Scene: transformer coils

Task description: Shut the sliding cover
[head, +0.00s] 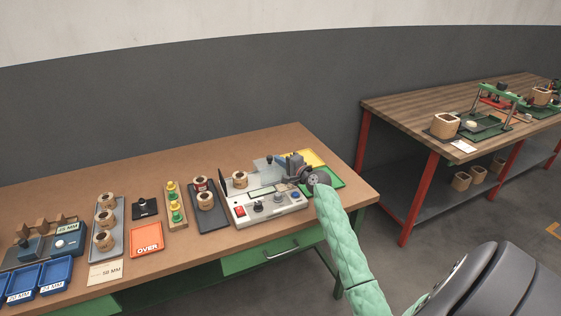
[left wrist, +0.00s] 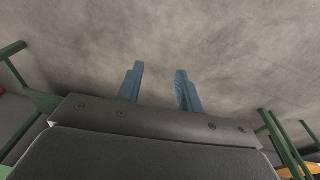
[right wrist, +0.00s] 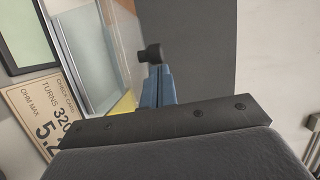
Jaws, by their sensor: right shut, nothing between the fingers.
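The test device (head: 262,207) stands on the near workbench, with a coil (head: 240,180) at its left end. Its clear sliding cover (head: 263,170) stands right of the coil, leaving the coil exposed. The clear panel also shows in the right wrist view (right wrist: 84,48). A dark knob (head: 269,159) shows by the cover, and in the right wrist view a dark knob (right wrist: 150,53) is just beyond my fingertips. My right gripper (head: 282,161) is shut and empty, to the right of the knob; contact cannot be told. My left gripper (left wrist: 160,85) is open and empty above the floor.
A yellow tray (head: 312,157) and a green tray (head: 330,180) lie right of the device. A dark tray with coils (head: 212,221) and an orange tray (head: 147,240) lie to its left. A printed card (right wrist: 36,112) is beside the panel. Another table (head: 395,105) stands right.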

